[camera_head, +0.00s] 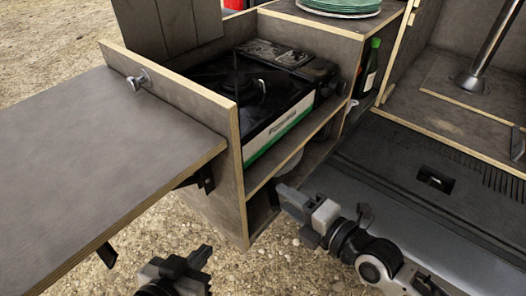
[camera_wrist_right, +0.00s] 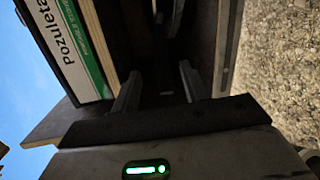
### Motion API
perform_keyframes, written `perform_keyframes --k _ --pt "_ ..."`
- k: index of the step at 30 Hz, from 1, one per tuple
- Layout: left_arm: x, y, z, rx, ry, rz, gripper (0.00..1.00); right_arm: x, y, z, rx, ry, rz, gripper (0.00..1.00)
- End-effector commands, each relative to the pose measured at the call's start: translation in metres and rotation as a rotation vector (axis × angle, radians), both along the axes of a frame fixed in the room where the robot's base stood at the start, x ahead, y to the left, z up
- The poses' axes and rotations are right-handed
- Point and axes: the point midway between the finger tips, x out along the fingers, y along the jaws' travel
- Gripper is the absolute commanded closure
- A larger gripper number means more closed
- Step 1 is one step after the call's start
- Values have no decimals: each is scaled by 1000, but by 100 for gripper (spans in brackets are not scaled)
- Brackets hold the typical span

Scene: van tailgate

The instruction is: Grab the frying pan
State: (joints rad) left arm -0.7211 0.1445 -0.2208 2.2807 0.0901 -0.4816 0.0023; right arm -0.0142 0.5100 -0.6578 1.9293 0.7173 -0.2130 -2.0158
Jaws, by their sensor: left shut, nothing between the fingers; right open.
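I cannot make out a clear frying pan. My right gripper (camera_head: 283,197) is at the cabinet's lower opening, below that rim. In the right wrist view its fingers (camera_wrist_right: 158,90) are apart, with a dark, unclear shape beyond them. My left gripper (camera_head: 200,258) is shut and empty, low over the gravel in front of the cabinet.
A gas stove (camera_head: 250,95) with a white and green front sits on the cabinet's upper shelf. A wooden side table (camera_head: 100,150) juts out at left. Green plates (camera_head: 340,6) and a dark bottle (camera_head: 369,68) are at back right. The van floor (camera_head: 400,170) lies at right.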

Motion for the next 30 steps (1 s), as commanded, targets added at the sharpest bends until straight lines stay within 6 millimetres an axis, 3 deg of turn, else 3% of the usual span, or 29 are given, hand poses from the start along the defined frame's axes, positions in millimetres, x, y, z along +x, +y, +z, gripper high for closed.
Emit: perform_keyframes --k 7,15,24,25,30 --pt "0 0 -1 0 -2 0 100 14 12 -4 1 2 1 55" --pt "1 0 -1 0 -7 0 100 43 35 -13 2 1 0 55" --pt "1 0 -1 0 -8 0 100 47 39 -14 -1 2 1 55" --pt "1 0 -1 0 -7 0 100 47 39 -14 -1 2 1 58" --pt "0 0 -2 0 -5 -1 100 47 39 -14 -1 2 1 100"
